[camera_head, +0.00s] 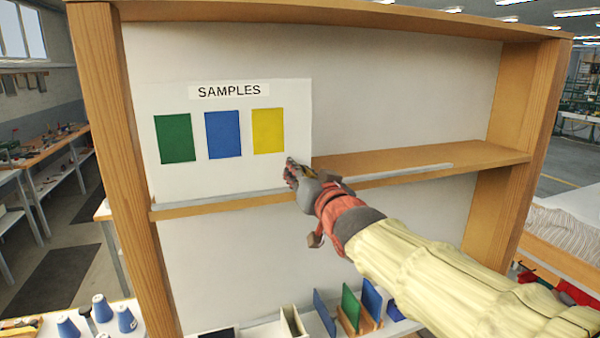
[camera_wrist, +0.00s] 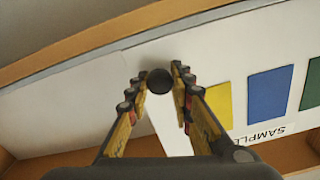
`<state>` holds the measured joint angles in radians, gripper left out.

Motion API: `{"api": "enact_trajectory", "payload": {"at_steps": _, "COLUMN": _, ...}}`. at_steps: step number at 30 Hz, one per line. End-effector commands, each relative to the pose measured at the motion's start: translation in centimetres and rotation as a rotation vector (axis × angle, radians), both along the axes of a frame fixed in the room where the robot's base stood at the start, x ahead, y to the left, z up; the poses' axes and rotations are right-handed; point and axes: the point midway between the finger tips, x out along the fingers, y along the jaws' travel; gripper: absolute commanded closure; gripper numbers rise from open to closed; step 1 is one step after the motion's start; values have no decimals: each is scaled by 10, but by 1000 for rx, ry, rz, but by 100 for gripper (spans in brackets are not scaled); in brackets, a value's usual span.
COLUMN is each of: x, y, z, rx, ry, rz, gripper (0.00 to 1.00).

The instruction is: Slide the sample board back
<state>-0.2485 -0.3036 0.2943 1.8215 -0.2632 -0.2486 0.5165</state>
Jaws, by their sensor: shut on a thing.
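The sample board (camera_head: 225,178) is a white panel headed SAMPLES, with green, blue and yellow swatches. It stands upright over the left part of the wooden shelf unit, its lower edge at a grey rail (camera_head: 400,173). The wrist view shows the board (camera_wrist: 235,68) upside down. My gripper (camera_head: 294,172) is at the board's lower right corner, below the yellow swatch. In the wrist view, my gripper's fingers (camera_wrist: 159,82) are shut on a round dark knob (camera_wrist: 158,80) near the board's edge. The knob is hidden by my gripper in the head view.
The wooden middle shelf (camera_head: 430,157) looks bare to the right of the board, with the pale back panel behind it. Upright coloured boards (camera_head: 350,303) stand in holders below. Blue-and-white cones (camera_head: 102,308) stand at the lower left. A wooden post (camera_head: 522,130) closes the right side.

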Motion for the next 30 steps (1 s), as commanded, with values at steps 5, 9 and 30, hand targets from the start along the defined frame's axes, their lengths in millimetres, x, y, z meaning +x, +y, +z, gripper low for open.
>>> {"api": "enact_trajectory", "payload": {"at_steps": 5, "x": -1, "y": 2, "z": 1, "rx": 1, "ry": -2, "rz": 5, "gripper": 73}}
{"api": "enact_trajectory", "payload": {"at_steps": 9, "x": -1, "y": 2, "z": 1, "rx": 1, "ry": -2, "rz": 4, "gripper": 65}}
{"api": "enact_trajectory", "payload": {"at_steps": 30, "x": -32, "y": -9, "z": 1, "rx": 1, "ry": -3, "rz": 1, "gripper": 58}}
